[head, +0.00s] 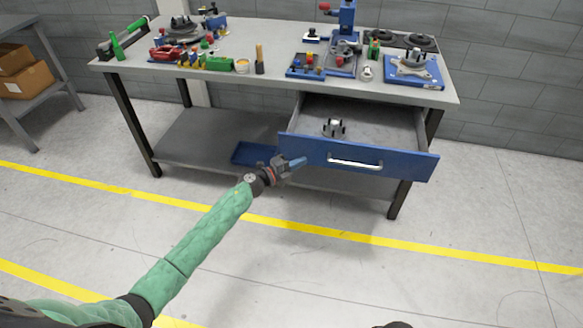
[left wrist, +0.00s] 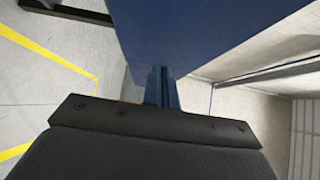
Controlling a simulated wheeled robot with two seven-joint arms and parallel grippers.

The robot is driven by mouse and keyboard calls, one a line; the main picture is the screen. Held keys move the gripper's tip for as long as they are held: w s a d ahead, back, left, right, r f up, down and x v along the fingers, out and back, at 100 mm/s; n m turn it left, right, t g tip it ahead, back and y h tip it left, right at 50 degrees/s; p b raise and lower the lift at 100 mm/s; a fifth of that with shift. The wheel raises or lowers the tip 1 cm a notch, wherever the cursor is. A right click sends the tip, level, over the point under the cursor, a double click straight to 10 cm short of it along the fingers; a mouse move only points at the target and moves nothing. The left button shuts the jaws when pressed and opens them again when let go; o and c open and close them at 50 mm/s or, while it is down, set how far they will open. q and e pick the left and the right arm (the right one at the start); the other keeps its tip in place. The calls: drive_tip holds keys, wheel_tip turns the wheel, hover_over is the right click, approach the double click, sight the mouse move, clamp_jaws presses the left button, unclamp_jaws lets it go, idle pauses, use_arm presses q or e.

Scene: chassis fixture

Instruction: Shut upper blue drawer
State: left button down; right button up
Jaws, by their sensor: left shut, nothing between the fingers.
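The upper blue drawer (head: 315,150) is pulled well out from under the right half of the workbench. A silver bar handle (head: 355,163) runs across its front, and a small dark and metal part (head: 334,128) lies inside. My left gripper (head: 300,161) is shut and empty at the left part of the drawer front, left of the handle; I cannot tell if it touches. In the left wrist view its fingers (left wrist: 162,88) point at a blue panel (left wrist: 200,35) that fills the top.
The workbench top (head: 280,84) holds tools, clamps and several small parts. A lower shelf (head: 200,140) bears a blue tray (head: 252,153). A grey rack with cardboard boxes (head: 27,80) stands at the far left. The floor before the bench is clear, with yellow lines.

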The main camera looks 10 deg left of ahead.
use_arm(q)
drive_tip(key=shift+w, duration=1.1)
use_arm(e)
drive_tip(key=shift+w+f, duration=0.1)
drive_tip(key=shift+f, duration=1)
